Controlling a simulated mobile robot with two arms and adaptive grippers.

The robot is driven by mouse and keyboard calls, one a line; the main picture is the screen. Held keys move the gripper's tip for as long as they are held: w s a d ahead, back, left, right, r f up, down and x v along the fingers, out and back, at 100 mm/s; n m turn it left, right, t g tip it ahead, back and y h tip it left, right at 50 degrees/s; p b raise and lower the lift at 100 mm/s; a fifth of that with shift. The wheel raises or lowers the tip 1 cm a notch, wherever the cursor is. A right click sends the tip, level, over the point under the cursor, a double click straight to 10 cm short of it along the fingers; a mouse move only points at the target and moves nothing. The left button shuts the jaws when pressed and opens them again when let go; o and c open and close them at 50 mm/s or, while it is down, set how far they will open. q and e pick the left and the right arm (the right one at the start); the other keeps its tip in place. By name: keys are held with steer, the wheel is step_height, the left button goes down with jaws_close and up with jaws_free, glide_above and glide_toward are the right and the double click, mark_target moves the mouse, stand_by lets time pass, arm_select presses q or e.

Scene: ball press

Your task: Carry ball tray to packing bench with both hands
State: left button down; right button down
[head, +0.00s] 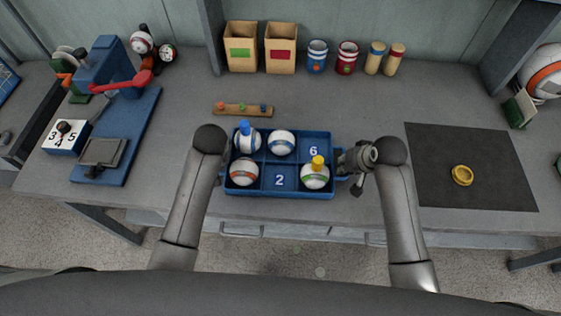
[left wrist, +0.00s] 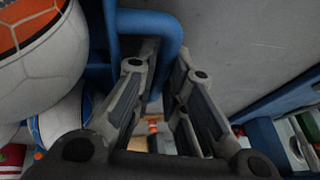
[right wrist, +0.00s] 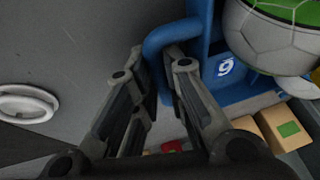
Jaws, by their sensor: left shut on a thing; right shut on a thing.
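The blue ball tray (head: 262,193) is on or just above the grey bench in the head view; I cannot tell if it touches. It holds several white balls, one with a blue peg (head: 244,127) and one with a yellow peg (head: 318,162). Compartments 6 and 2 are empty. My right gripper (head: 346,163) is shut on the tray's right handle, also seen in the right wrist view (right wrist: 155,42). My left gripper (left wrist: 160,68) is shut on the left handle (left wrist: 172,30); in the head view my left arm hides it. No separate packing bench is identifiable.
A blue press (head: 110,70) with a red lever stands at the left. Cardboard boxes (head: 281,48), cups (head: 317,58) and a small peg rack (head: 243,109) are behind the tray. A dark mat (head: 440,150) with a yellow ring (head: 462,175) lies right, mostly clear.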

arm_select(q)
steer(key=shift+r, duration=0.15)
arm_select(e)
steer(key=shift+r, duration=0.15)
